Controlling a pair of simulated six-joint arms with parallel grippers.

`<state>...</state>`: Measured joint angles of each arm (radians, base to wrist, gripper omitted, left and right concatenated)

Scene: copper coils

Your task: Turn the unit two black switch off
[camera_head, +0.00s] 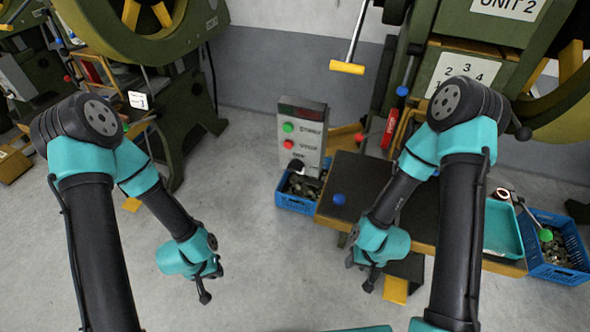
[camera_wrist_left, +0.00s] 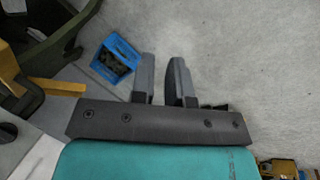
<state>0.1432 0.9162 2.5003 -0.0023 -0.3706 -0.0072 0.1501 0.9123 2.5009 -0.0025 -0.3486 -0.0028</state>
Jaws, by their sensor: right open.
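The grey control box (camera_head: 315,150) stands in the middle of the head view, beside the unit 2 machine. It carries a green button (camera_head: 288,127), a red button (camera_head: 289,144) and a black switch (camera_head: 297,166) low on its face. The exact setting of the switch is too small to tell. My left gripper (camera_head: 205,292) hangs empty over the floor, left of and well apart from the box. In the left wrist view its two fingers (camera_wrist_left: 164,80) have a gap between them. My right gripper (camera_head: 369,284) is open and empty, in front of the dark bench.
A blue crate (camera_head: 293,204) of metal parts stands below the box. A dark bench (camera_head: 352,182) with a blue knob (camera_head: 339,199) lies to its right. The unit 2 sign (camera_head: 508,5) is on the green machine behind. The floor (camera_head: 262,255) between my arms is clear.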

